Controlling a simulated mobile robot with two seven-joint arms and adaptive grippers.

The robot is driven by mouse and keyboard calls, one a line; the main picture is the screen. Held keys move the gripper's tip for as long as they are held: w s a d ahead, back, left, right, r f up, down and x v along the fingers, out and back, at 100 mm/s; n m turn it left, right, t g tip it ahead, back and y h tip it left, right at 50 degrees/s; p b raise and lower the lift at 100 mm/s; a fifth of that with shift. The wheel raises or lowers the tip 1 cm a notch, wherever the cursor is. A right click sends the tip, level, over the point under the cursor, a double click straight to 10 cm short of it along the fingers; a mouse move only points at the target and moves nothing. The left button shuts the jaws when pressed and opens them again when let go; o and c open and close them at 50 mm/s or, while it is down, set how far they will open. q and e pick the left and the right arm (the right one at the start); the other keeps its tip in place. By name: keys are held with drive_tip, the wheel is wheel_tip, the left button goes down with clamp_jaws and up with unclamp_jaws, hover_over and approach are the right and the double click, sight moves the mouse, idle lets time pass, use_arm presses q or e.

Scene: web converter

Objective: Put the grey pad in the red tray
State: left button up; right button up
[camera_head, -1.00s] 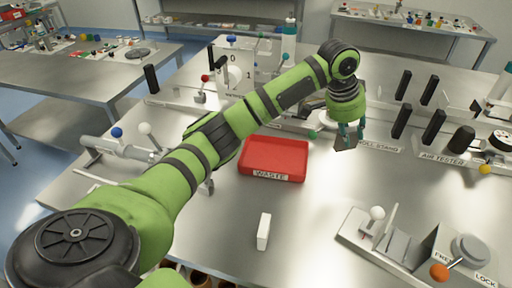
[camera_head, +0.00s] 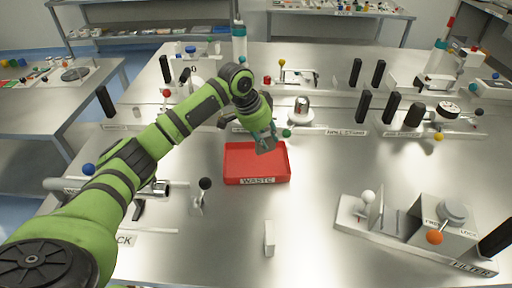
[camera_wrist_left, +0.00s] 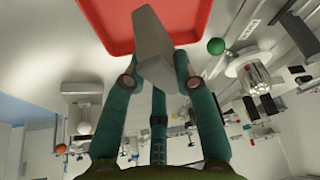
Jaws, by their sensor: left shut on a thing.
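The grey pad (camera_head: 265,145) is held in my left gripper (camera_head: 262,136), above the far right part of the red tray (camera_head: 240,163). The tray is labelled WASTE, and no other thing shows in it. In the left wrist view the fingers (camera_wrist_left: 156,82) are closed around the lower part of the pad (camera_wrist_left: 152,45), which sticks out past the fingertips in front of the red tray (camera_wrist_left: 110,18). The exact gap between pad and tray is hard to tell. My right gripper is in neither view.
A white block (camera_head: 269,238) stands in front of the tray. The FILTER fixture (camera_head: 415,230) is at front right. Levers with a black knob (camera_head: 204,184) and a green knob (camera_head: 287,132) stand near the tray. The table between tray and FILTER fixture is clear.

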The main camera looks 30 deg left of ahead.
sight(256, 152)
use_arm(q)
drive_tip(key=shift+s+a+f, duration=0.35)
drive_tip(key=shift+a+f, duration=0.05)
drive_tip(key=shift+a, duration=0.25)
drive_tip(key=shift+s+a+f, duration=0.3)
drive_tip(key=shift+a+f, duration=0.1)
drive_tip(key=shift+a, duration=0.2)
wheel_tip(256, 152, down, 3)
drive_tip(key=shift+f+p, duration=0.15)
drive_tip(key=shift+p, duration=0.8)
drive_tip(key=shift+f, duration=0.4)
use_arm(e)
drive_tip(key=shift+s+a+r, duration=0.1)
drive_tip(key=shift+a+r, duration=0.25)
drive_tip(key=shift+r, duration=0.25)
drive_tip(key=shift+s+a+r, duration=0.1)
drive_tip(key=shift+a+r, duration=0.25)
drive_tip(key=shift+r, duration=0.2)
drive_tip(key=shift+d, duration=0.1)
use_arm(q)
drive_tip(key=o, duration=0.9)
drive_tip(key=shift+f, duration=0.1)
drive_tip(key=shift+c, duration=0.2)
drive_tip(key=shift+o, duration=0.8)
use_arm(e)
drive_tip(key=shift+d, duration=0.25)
